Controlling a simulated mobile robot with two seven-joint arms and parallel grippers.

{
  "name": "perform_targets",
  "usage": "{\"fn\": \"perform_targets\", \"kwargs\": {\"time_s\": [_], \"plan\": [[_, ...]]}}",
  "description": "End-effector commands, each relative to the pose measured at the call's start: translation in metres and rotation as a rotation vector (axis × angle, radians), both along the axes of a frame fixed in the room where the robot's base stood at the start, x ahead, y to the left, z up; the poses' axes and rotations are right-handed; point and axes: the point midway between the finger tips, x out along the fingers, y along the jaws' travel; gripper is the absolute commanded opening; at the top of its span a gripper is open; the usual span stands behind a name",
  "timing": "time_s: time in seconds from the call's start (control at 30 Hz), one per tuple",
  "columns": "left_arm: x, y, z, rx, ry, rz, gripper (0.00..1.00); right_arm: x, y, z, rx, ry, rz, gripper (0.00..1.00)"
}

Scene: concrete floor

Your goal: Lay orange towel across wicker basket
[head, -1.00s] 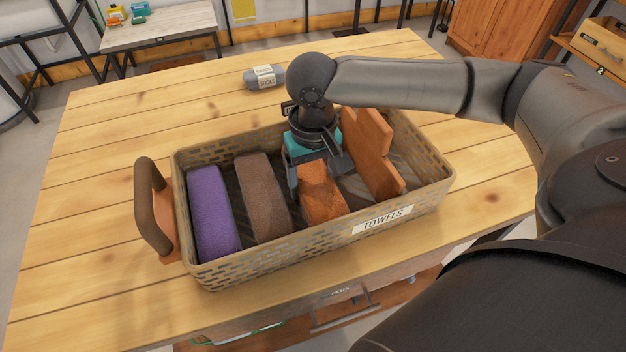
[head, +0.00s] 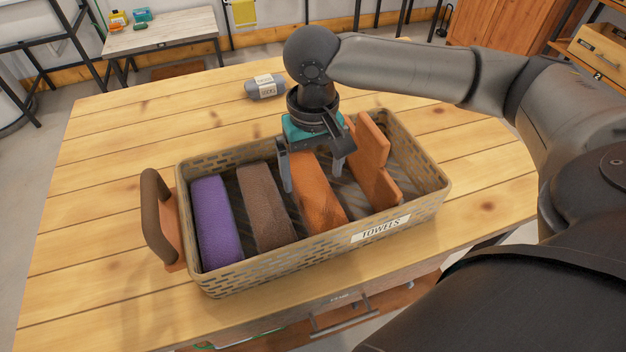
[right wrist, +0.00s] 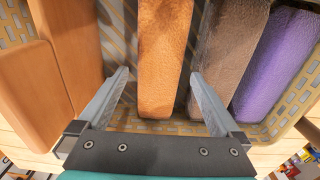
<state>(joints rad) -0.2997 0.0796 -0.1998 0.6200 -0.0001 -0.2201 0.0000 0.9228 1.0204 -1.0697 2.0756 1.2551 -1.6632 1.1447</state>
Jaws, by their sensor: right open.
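The orange towel (head: 320,192) lies folded inside the wicker basket (head: 268,272), across its width, between the brown towel and a wooden divider. It also shows in the right wrist view (right wrist: 164,60), between my fingers' lines. My right gripper (head: 313,186) is above the orange towel, its fingers open on either side of it and holding nothing. In the right wrist view the open fingertips (right wrist: 158,75) stand apart with the towel beyond them. My left gripper is not in view.
A brown towel (head: 266,205) and a purple towel (head: 215,222) lie left of the orange one. A wooden divider (head: 371,165) stands to its right, with bare basket floor beyond. Grey socks (head: 265,87) lie behind the basket.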

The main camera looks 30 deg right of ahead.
Motion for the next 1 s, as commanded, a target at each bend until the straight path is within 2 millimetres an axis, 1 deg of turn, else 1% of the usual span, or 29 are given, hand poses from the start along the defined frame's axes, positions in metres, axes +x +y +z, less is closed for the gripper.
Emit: {"fn": "perform_targets", "kwargs": {"time_s": [0.03, 0.1, 0.2, 0.33, 0.5, 1.0], "plan": [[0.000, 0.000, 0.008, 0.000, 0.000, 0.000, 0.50, 0.001, 0.000, 0.015, 0.000, -0.002, 0.000, 1.00], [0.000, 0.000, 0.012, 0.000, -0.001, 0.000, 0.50, 0.001, 0.000, 0.029, 0.001, -0.002, 0.001, 1.00], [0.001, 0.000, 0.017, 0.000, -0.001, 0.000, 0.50, 0.000, 0.000, 0.046, 0.000, -0.001, 0.001, 1.00], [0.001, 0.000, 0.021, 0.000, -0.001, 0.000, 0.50, 0.000, 0.000, 0.058, 0.000, 0.001, 0.000, 1.00], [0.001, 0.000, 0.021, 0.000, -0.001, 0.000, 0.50, 0.000, 0.000, 0.063, 0.000, 0.001, -0.001, 1.00], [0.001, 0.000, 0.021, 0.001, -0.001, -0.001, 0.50, 0.000, 0.000, 0.062, 0.000, 0.001, 0.000, 1.00]]}}
